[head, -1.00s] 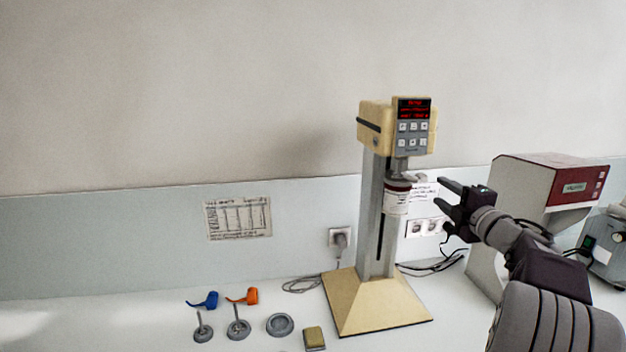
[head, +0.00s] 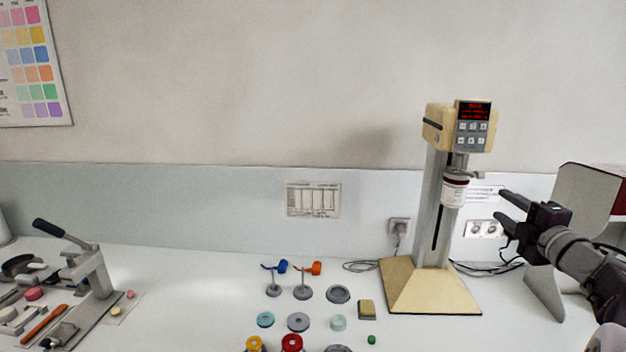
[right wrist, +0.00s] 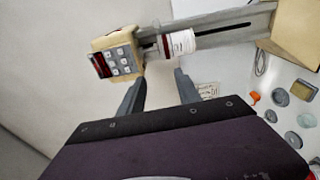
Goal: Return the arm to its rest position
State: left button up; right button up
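My right gripper (head: 506,209) is at the right of the head view, held in the air beside the cream mill stand (head: 437,225). Its two dark fingers are apart with nothing between them. In the right wrist view the gripper (right wrist: 158,88) also shows open fingers, with a gap to the white jar with a dark red band (right wrist: 180,43). That jar (head: 454,190) hangs under the stand's head, below the red-lit display (head: 474,110). My left gripper is not in view.
A lever press (head: 92,275) stands at the left. A red-and-cream machine (head: 590,200) is behind my right arm.

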jog(key=w+a+f+y, duration=0.1)
jog(key=w+a+y, duration=0.1)
jog(key=a, duration=0.7)
jog(key=w+a+f+y, duration=0.2)
jog(key=w+a, duration=0.1)
jog(key=a, duration=0.5)
jog(key=s+a+f+m+g+h, duration=0.15)
jog(key=a+f+m+g, duration=0.25)
jog(key=a+f+m, duration=0.5)
jog(key=s+f+m+g+h, duration=0.2)
jog(key=s+f+g, duration=0.45)
jog(key=f, duration=0.85)
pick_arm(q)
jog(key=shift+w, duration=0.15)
pick_arm(e)
jog(key=s+f+m+g, duration=0.3)
jog(key=s+f, duration=0.2)
jog(key=s, duration=0.5)
jog(key=s+f+m+g, duration=0.3)
jog(key=s+f+m, duration=0.1)
jog(key=s, duration=0.7)
jog(key=shift+a+f, duration=0.3)
jog(key=shift+f, duration=0.6)
jog(key=shift+d+g, duration=0.1)
jog(key=shift+g, duration=0.15)
